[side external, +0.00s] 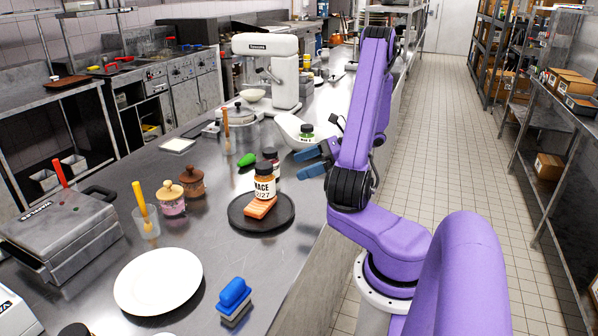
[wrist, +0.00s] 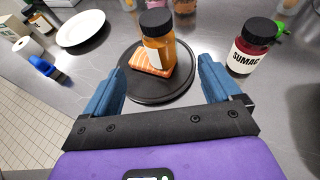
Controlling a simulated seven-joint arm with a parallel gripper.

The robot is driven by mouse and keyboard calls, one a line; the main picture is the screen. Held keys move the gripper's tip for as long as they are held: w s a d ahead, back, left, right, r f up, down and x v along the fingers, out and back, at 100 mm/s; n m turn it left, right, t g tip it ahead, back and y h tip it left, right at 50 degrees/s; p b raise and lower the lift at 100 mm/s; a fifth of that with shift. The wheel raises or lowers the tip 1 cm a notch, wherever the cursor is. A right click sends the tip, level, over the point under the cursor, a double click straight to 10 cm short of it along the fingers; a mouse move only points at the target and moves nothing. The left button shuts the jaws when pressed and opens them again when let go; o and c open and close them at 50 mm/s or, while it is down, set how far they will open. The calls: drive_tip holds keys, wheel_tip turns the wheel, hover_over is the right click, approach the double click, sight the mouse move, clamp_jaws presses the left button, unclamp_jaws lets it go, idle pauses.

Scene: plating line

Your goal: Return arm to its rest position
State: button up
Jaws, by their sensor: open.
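My gripper (side external: 312,160) is open and empty, with blue fingers, on the right side of the counter. In the wrist view its two fingers (wrist: 162,88) stand apart, with the near part of the black plate (wrist: 165,90) between them. A salmon-coloured slab (wrist: 150,62) lies on the plate, and a jar of orange-brown contents with a black lid (wrist: 157,38) stands at it. The fingers are apart from the jar.
A dark red SUMAC jar (wrist: 250,47) stands right of the plate in the wrist view. A white plate (side external: 158,281), blue brush (side external: 234,299), small lidded pots (side external: 172,199), waffle maker (side external: 62,235) and stand mixer (side external: 268,70) occupy the steel counter. The aisle floor (side external: 450,140) is clear.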

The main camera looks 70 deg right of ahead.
drive_tip(key=w+a+r+n+g+y, duration=0.25)
drive_tip(key=a+r+n+g, duration=0.2)
drive_tip(key=a+n, duration=0.5)
drive_tip(key=w+a+r+n+g+y, duration=0.25)
drive_tip(key=a+r+n+y, duration=0.2)
drive_tip(key=a+n, duration=0.5)
drive_tip(key=s+a+f+n+g+h, duration=0.2)
drive_tip(key=s+a+n+h, duration=0.3)
drive_tip(key=s+n, duration=0.3)
drive_tip(key=s+a+f+n+g+h, duration=0.2)
drive_tip(key=s+a+n+h, duration=0.4)
drive_tip(key=n, duration=1)
drive_tip(key=s+f+h, duration=0.1)
drive_tip(key=s, duration=0.2)
drive_tip(key=shift+f+g+h, duration=0.2)
drive_tip(key=shift+g+h, duration=0.1)
drive_tip(key=shift+g, duration=0.1)
